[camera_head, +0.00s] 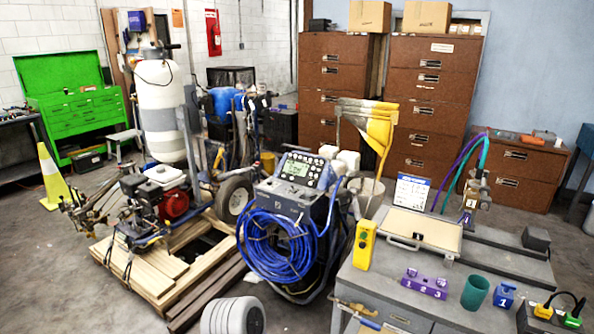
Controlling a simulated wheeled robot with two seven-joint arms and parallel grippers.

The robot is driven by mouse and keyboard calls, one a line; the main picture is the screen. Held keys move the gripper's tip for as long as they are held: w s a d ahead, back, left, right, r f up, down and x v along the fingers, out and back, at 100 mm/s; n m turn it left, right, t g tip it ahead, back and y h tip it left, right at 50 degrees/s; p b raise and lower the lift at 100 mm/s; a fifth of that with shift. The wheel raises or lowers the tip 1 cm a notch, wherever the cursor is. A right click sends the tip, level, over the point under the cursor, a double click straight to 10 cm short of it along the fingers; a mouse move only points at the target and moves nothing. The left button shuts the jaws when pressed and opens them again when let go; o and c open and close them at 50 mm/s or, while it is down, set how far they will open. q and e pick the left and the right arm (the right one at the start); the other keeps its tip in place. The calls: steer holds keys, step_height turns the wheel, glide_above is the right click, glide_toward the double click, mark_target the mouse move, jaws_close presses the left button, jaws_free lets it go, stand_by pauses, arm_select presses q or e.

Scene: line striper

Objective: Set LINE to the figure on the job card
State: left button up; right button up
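The line striper's control console (300,172) stands in the middle, with a small lit greenish screen and rows of buttons or knobs. Its labels and the figures on the screen are too small to read, so I cannot tell which control is LINE. A white card with a blue header (411,191), which looks like the job card, stands upright at the back of the grey bench. Its print is too small to read. Neither of my grippers is in view.
A coiled blue hose (278,247) hangs on the console's front. The grey bench (395,291) at right holds a yellow box (364,244), a purple block marked 1 2 3 (424,284), a teal cup (475,292) and a blue block marked 1 (504,296). Wooden pallets (150,278) lie left.

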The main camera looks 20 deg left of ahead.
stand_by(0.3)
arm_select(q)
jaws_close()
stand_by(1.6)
